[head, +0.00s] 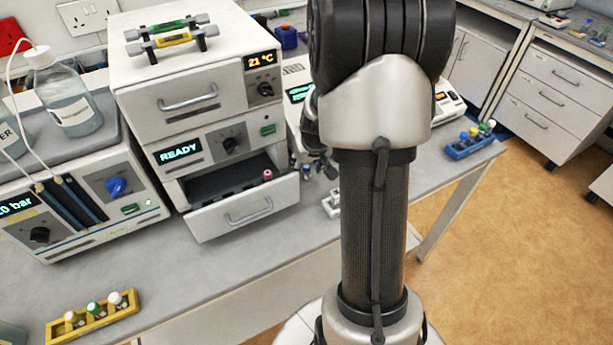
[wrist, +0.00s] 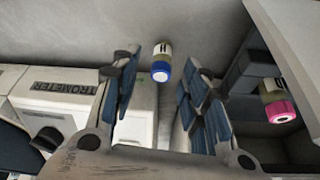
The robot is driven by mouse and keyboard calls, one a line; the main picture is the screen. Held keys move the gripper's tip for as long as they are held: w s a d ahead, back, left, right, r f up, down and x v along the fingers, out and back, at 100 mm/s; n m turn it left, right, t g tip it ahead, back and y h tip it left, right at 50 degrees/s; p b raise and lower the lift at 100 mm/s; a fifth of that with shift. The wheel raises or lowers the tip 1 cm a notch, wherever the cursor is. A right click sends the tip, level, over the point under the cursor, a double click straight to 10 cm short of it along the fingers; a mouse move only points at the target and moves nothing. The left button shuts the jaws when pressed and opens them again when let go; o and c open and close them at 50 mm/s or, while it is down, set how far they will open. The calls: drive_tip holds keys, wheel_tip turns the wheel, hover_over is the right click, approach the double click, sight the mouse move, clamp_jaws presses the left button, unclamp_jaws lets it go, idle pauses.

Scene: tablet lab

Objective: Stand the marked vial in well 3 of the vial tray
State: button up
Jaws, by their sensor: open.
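A blue-capped vial (wrist: 161,62) with a pale label and a dark mark shows in the wrist view, between and beyond my fingertips. It appears small in the head view (head: 306,172), to the right of the open drawer. A pink-capped vial (head: 267,175) stands in the dark insert inside the open drawer; it also shows at the right of the wrist view (wrist: 278,104). The well numbers cannot be read. My gripper (wrist: 158,82) is open, with nothing touching both fingers. My arm hides most of it in the head view.
The open drawer (head: 243,213) juts out under the READY unit, left of my arm. A yellow rack (head: 94,318) with several vials is at front left, a blue rack (head: 470,146) at right. Bare bench (head: 215,270) lies before the drawer.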

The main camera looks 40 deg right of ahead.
drive_tip(key=shift+w+f, duration=0.2)
drive_tip(key=shift+f, duration=0.2)
drive_tip(key=shift+r, duration=0.1)
drive_tip(key=shift+c, duration=0.5)
drive_tip(key=c, duration=0.8)
